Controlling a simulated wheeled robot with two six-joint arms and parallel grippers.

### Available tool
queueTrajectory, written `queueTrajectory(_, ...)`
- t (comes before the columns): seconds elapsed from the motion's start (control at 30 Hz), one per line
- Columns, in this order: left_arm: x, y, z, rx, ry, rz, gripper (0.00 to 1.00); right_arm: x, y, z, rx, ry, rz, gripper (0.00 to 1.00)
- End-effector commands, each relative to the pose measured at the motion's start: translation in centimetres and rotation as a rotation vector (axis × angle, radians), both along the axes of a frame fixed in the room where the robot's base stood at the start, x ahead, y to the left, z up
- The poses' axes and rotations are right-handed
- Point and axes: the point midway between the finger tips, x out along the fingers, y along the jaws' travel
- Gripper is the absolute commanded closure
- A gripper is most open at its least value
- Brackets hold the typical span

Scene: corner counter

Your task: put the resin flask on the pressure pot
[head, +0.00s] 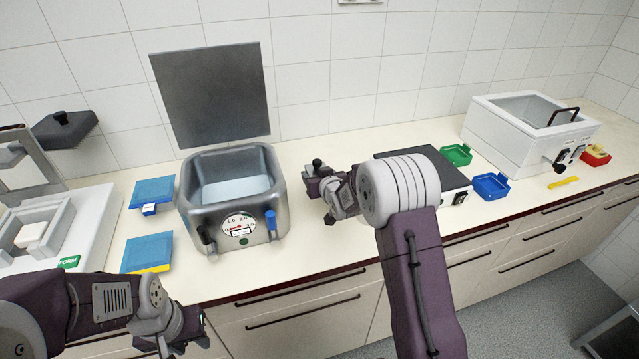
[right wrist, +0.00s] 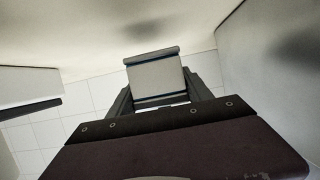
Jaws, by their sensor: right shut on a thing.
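The pressure pot (head: 283,190) is a square metal vessel with a gauge and a blue handle on its front. Its dark lid (head: 212,95) stands open behind it, and the inside shows pale. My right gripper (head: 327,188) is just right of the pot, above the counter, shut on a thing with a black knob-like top. I take this for the resin flask (head: 317,164), mostly hidden by the gripper. In the right wrist view a pale grey body with a dark blue line (right wrist: 156,75) sits between the fingers. My left gripper (head: 190,335) is low in front of the counter; its jaws are unclear.
Two blue pads (head: 152,192) lie left of the pot, beside a white forming machine (head: 85,235). Right of my right arm are a dark-topped plate unit (head: 445,172), a green tray (head: 456,154), a blue tray (head: 490,186) and a white bath (head: 500,135). Counter in front of the pot is narrow.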

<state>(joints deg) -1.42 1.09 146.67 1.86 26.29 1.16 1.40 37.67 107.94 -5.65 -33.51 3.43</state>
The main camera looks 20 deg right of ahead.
Motion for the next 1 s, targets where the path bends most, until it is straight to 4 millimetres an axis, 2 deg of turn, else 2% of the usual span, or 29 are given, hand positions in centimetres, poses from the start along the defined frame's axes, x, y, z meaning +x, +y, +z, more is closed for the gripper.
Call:
queueTrajectory(0.1, 0.0, 0.0, -0.2, 0.0, 0.0, 0.0, 0.64, 0.0, 0.0, -2.3, 0.0, 0.005, 0.0, 1.0)
queueTrajectory(0.17, 0.0, 0.0, -0.2, 0.0, 0.0, 0.0, 0.64, 0.0, 0.0, -3.1, 0.0, 0.004, 0.0, 1.0)
queueTrajectory(0.53, 0.0, 0.0, -0.7, 0.0, 0.0, 0.0, 0.64, 0.0, 0.0, -3.7, 0.0, -0.001, 0.0, 1.0)
queueTrajectory(0.57, 0.0, 0.0, -0.6, 0.0, 0.0, 0.0, 0.64, 0.0, 0.0, -3.6, 0.0, 0.002, 0.0, 0.36)
queueTrajectory(0.6, 0.0, 0.0, -0.6, 0.0, 0.0, 0.0, 0.64, 0.0, 0.0, -3.6, 0.0, 0.002, 0.0, 0.25)
queueTrajectory(0.63, 0.0, 0.0, -0.6, 0.0, 0.0, 0.0, 0.64, -0.1, 0.0, -3.6, 0.0, 0.002, 0.0, 0.2)
queueTrajectory(0.9, 0.0, 0.0, -0.5, 0.0, 0.0, 0.0, 0.64, 0.0, 0.0, -3.5, 0.0, 0.002, 0.0, 0.2)
queueTrajectory(1.0, 0.0, 0.0, 0.2, 0.0, 0.0, 0.0, 0.64, 0.0, 0.0, -2.8, 0.0, 0.002, 0.0, 0.2)
